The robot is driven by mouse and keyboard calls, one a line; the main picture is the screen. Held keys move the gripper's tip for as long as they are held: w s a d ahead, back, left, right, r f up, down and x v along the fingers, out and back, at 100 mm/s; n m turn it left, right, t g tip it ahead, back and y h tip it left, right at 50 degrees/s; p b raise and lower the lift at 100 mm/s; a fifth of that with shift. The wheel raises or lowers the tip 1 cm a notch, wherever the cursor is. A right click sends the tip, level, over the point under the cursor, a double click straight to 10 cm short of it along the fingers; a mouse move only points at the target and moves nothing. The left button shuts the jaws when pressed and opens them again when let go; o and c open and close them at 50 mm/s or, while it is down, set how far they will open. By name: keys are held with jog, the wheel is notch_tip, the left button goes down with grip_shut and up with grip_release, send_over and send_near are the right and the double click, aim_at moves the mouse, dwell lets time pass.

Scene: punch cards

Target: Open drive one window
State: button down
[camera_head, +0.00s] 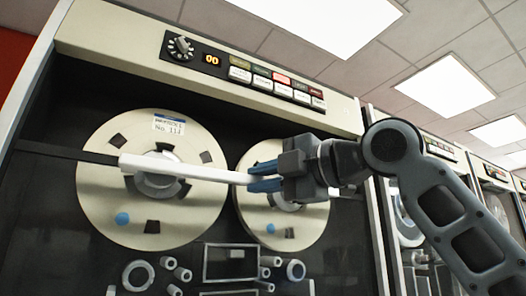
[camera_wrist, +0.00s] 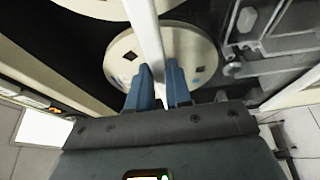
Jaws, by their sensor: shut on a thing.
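The tape drive's dark glass window (camera_head: 60,180) covers two cream reels, the left reel (camera_head: 100,205) and the right reel (camera_head: 245,215). A white bar handle (camera_head: 185,169) runs across the window in front of the reels. My gripper (camera_head: 265,177) has blue fingers and is shut on the right end of this handle. In the wrist view the handle (camera_wrist: 148,40) passes between my blue fingertips (camera_wrist: 158,88), with a reel behind it. Whether the window stands ajar cannot be told.
A control panel with a knob (camera_head: 180,47), an orange "00" display (camera_head: 211,60) and several buttons runs above the window. Tape rollers (camera_head: 137,275) sit below the reels. More tape drives (camera_head: 440,147) stand in a row to the right.

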notch_tip(320, 180, down, 28)
jog(key=b, duration=1.4)
jog(key=c, duration=1)
grip_release()
jog(key=shift+c, duration=0.2)
jog(key=shift+d, duration=0.1)
jog(key=v, duration=0.7)
jog(key=shift+s+d, duration=0.25)
jog(key=shift+f, duration=0.1)
